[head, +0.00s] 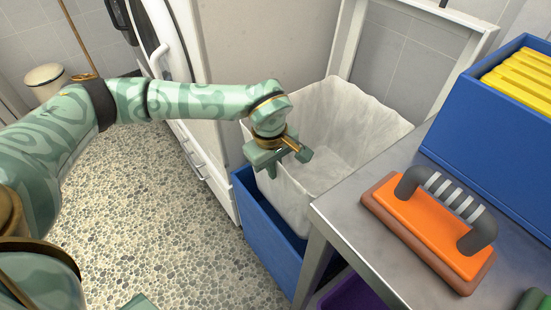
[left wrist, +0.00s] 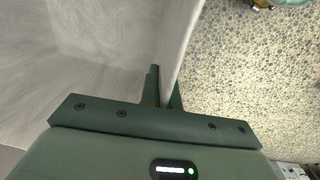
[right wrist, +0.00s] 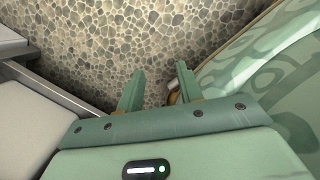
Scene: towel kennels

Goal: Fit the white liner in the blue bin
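The white liner (head: 345,120) is a tall, open, marbled tub in the middle of the head view. Its lower part is within the blue bin (head: 268,240), and its walls stand well above the bin's rim. A gap shows between liner and bin at the front left. Its bottom outside is hidden. My left gripper (head: 283,160) is at the liner's near left rim. In the left wrist view, its fingers (left wrist: 164,90) sit close on both sides of the liner wall (left wrist: 177,40). My right gripper (right wrist: 158,90) is open and empty over pebbled floor.
A steel table (head: 345,215) stands close to the bin's right side. It carries an orange block with a grey handle (head: 440,225) and a blue crate of yellow things (head: 495,125). A white cabinet (head: 215,150) is behind left. Pebbled floor (head: 160,230) is clear at left.

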